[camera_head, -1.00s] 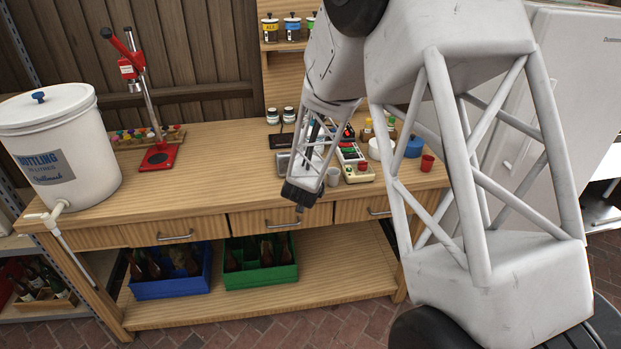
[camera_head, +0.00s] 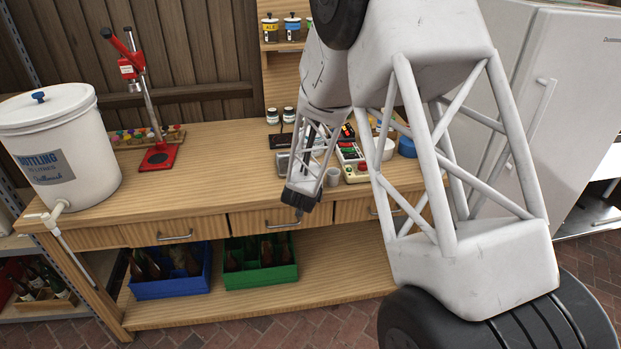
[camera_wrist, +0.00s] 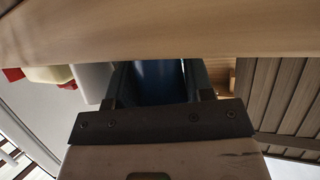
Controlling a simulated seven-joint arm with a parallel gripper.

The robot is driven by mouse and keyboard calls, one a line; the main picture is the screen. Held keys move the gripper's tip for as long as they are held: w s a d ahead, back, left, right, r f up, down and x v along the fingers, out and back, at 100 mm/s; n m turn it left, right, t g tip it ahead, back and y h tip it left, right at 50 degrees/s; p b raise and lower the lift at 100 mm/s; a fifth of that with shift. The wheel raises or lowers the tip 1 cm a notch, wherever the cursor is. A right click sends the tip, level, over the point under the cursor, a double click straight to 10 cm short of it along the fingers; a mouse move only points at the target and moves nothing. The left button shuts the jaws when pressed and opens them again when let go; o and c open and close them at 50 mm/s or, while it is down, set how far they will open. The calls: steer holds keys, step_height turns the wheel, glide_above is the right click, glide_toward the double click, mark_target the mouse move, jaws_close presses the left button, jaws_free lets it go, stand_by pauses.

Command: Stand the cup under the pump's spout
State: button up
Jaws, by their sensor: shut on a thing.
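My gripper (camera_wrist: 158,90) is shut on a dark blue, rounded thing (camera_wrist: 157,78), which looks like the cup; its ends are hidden. In the head view my gripper (camera_head: 300,205) is low at the bench's front edge, before the middle drawer, and what it holds cannot be made out there. A pale grey mug (camera_head: 333,177) stands on the bench just right of my gripper. I cannot make out the pump or its spout; my arm hides part of the bench's right side.
The wooden bench (camera_head: 225,165) is clear left of my gripper. A control box (camera_head: 355,172) with a red button stands right of the mug. A white bucket (camera_head: 60,140) with a tap and a red capper (camera_head: 158,155) stand at the left. A white fridge (camera_head: 560,90) is at the right.

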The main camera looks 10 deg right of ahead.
steer(key=shift+f, duration=0.2)
steer(key=o, duration=0.9)
steer(key=v, duration=0.7)
steer(key=shift+s+a+r, duration=0.2)
steer(key=shift+s+a, duration=0.05)
steer(key=shift+s, duration=0.05)
stand_by(0.6)
